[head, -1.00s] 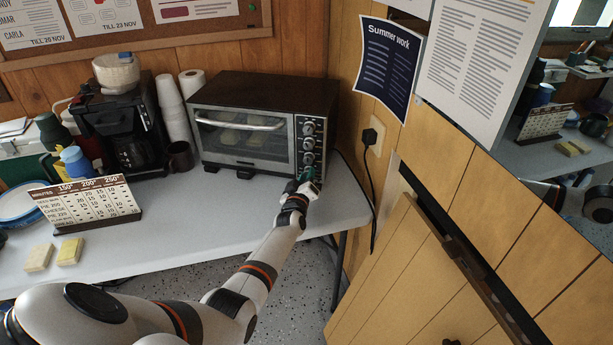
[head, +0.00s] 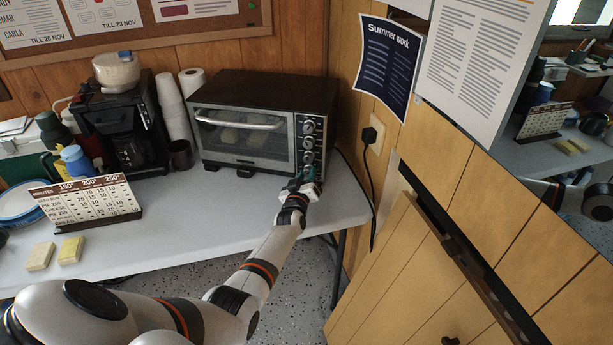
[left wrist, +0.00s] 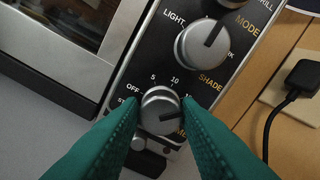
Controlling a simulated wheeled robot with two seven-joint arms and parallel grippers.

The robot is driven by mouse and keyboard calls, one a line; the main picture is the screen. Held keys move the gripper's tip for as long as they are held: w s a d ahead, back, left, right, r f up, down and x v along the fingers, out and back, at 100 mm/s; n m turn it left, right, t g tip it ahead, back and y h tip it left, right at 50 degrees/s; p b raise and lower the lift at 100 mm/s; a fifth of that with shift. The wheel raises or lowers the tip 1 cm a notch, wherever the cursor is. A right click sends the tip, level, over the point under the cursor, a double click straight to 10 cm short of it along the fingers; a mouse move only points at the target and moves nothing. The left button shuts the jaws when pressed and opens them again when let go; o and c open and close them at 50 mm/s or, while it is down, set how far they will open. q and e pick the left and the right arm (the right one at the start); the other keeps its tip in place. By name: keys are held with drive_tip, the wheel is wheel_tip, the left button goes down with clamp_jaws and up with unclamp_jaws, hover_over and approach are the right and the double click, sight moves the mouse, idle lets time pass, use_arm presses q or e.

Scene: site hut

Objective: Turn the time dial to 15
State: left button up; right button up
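The toaster oven (head: 250,148) stands at the right end of the table, with a column of knobs down its right side. The time dial (left wrist: 160,112) is the lowest large knob, silver with a dark pointer line. The pointer aims right in the left wrist view, close to the partly hidden mark after 10. My left gripper (head: 307,176) is at this dial. Its green fingers (left wrist: 162,108) lie on both sides of the dial and appear to press on it. The right finger hides part of the scale and lettering. My right gripper is not in view.
The shade knob (left wrist: 202,44) sits just above the time dial. A plug with a black cord (head: 370,137) is on the wall to the right. A minutes chart (head: 88,203), two sponges (head: 55,254) and a coffee maker (head: 125,125) stand left. The table's front middle is clear.

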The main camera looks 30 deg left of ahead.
use_arm(q)
drive_tip(key=o, duration=0.3)
drive_tip(key=shift+s, duration=0.1)
drive_tip(key=shift+s+d, duration=0.15)
drive_tip(key=shift+s, duration=0.15)
drive_tip(key=p+v, duration=0.1)
drive_tip(key=v, duration=1)
drive_tip(key=shift+s+p, duration=0.1)
drive_tip(key=shift+p, duration=0.25)
